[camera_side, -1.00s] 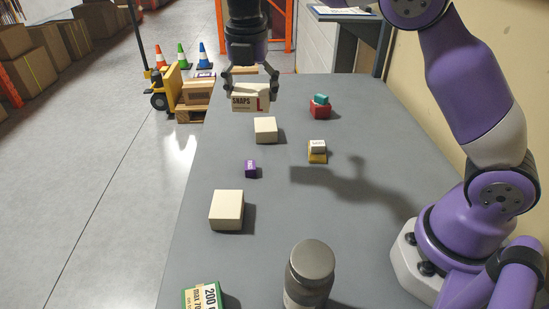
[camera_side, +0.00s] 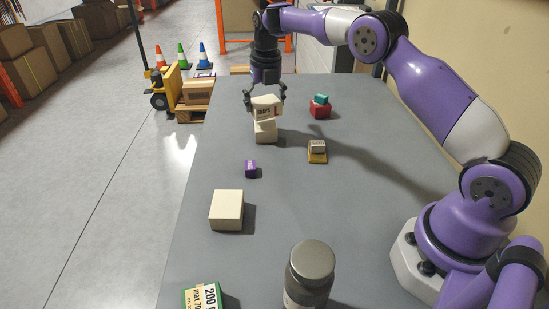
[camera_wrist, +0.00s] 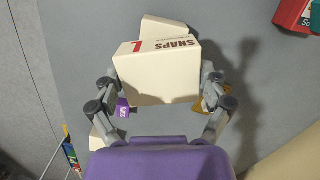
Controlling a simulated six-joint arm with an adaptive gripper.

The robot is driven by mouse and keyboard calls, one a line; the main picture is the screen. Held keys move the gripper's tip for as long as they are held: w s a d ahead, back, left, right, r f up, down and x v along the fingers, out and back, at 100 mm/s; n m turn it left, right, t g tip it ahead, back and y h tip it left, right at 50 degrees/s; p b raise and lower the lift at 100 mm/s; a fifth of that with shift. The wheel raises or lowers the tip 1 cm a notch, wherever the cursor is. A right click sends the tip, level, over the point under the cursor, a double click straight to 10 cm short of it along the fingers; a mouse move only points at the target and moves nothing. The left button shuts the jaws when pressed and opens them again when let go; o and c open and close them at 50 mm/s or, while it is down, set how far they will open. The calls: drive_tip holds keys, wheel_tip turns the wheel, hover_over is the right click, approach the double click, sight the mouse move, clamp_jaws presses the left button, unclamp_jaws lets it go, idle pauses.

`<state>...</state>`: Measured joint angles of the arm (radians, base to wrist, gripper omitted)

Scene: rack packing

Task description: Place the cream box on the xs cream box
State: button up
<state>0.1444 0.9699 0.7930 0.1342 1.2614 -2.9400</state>
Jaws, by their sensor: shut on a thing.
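My gripper (camera_side: 265,98) is shut on a cream box (camera_side: 266,106) with red "SNAPS" lettering and an "L", which also shows in the wrist view (camera_wrist: 158,80). The held box is directly above a plain cream box (camera_side: 265,132) standing on the table. In the side view their edges meet; I cannot tell whether they touch. In the wrist view the lower box (camera_wrist: 163,27) sticks out beyond the held one, which hides most of it. Another plain cream box (camera_side: 227,210) stands nearer the camera. No xs mark is readable on either plain box.
A small purple box (camera_side: 250,169) lies on the grey table (camera_side: 210,160). To the right are a yellow box (camera_side: 317,158) with a pale box on it and a red box (camera_side: 320,112) with a teal one on top. A grey bottle (camera_side: 310,270) and a green box (camera_side: 203,297) are in front.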

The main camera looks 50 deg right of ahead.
sight(265, 112)
drive_tip(key=shift+f, duration=1.4)
drive_tip(key=shift+f, duration=0.1)
drive_tip(key=o, duration=1)
drive_tip(key=shift+c, duration=0.2)
